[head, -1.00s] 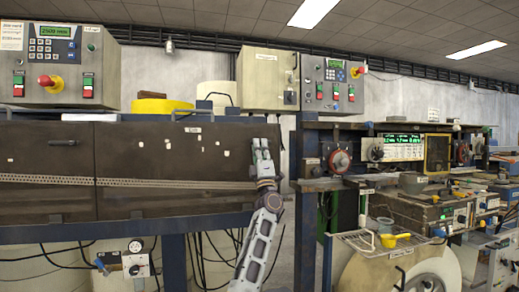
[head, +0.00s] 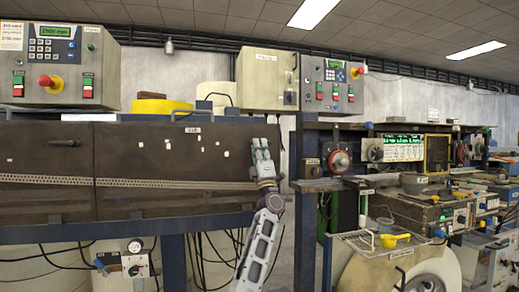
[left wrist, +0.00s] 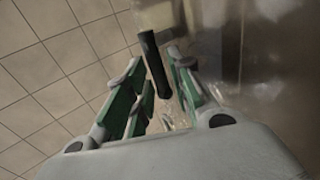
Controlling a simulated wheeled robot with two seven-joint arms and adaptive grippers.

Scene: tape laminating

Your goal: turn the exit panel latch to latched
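My left gripper (head: 261,146) reaches up at the right end of the dark exit panel (head: 150,190), in front of its face. In the left wrist view its green-padded fingers (left wrist: 160,90) stand apart. A dark, rod-like handle (left wrist: 153,64), probably the latch, shows between them, closer to the left finger pads. I cannot tell whether a pad touches it. In the head view my gripper hides that spot, so the latch's position cannot be read there. My right gripper is in neither view.
Control boxes (head: 57,64) stand above the panel. A blue frame post (head: 309,210) rises right of my left arm. Farther right is a bench with reels, a wire rack and a yellow scoop (head: 394,240). Open space lies between panel and post.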

